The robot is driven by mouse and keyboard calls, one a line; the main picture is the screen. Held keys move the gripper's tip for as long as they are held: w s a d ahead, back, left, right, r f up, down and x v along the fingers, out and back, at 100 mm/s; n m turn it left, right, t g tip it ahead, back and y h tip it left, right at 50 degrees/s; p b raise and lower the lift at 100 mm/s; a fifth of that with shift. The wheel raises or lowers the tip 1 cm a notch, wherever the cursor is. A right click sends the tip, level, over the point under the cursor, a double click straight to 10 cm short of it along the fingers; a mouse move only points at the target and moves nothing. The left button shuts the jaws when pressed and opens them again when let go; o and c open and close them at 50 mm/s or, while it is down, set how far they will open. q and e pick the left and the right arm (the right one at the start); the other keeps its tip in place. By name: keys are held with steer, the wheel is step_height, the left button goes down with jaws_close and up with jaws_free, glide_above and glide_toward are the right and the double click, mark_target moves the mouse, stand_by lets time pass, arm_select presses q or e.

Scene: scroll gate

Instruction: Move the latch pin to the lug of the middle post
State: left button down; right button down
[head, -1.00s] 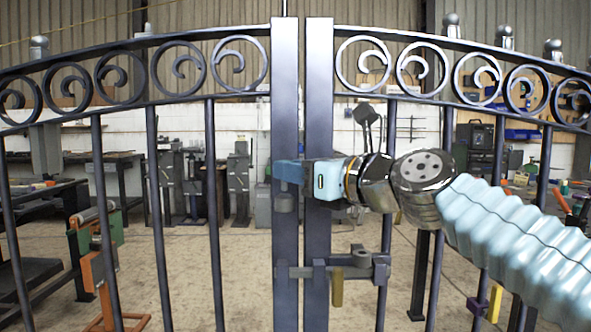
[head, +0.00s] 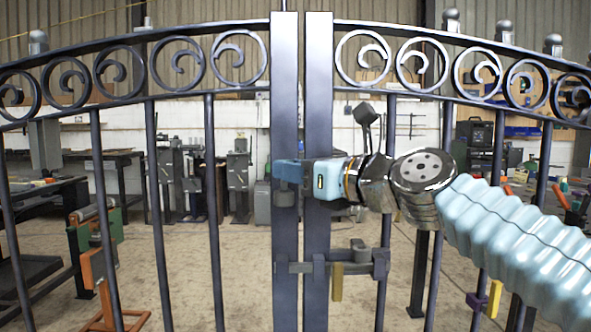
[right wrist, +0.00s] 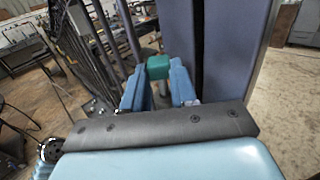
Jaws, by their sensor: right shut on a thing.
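My right gripper (head: 287,172) reaches in from the right, in front of the two dark middle posts (head: 318,110). In the right wrist view its blue fingers (right wrist: 158,82) are shut on a teal-green block (right wrist: 158,66), which I take to be the latch pin's top. In the head view the fingers hide most of the pin. A short grey cylinder (head: 285,198), perhaps the lug, shows just under the fingertips against the left middle post. I cannot tell whether the pin touches it. My left gripper is not in view.
Thin gate bars stand on both sides. Workbenches stand behind the gate.

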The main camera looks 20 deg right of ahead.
steer(key=shift+f+b, duration=0.7)
steer(key=shift+f, duration=0.35)
steer(key=c, duration=0.8)
jaws_free()
steer(key=shift+s, duration=0.1)
steer(key=b+v, duration=0.1)
steer(key=v, duration=1.2)
steer(key=shift+s+d+b, duration=0.2)
steer(key=shift+s+b, duration=0.1)
steer(key=shift+b, duration=0.05)
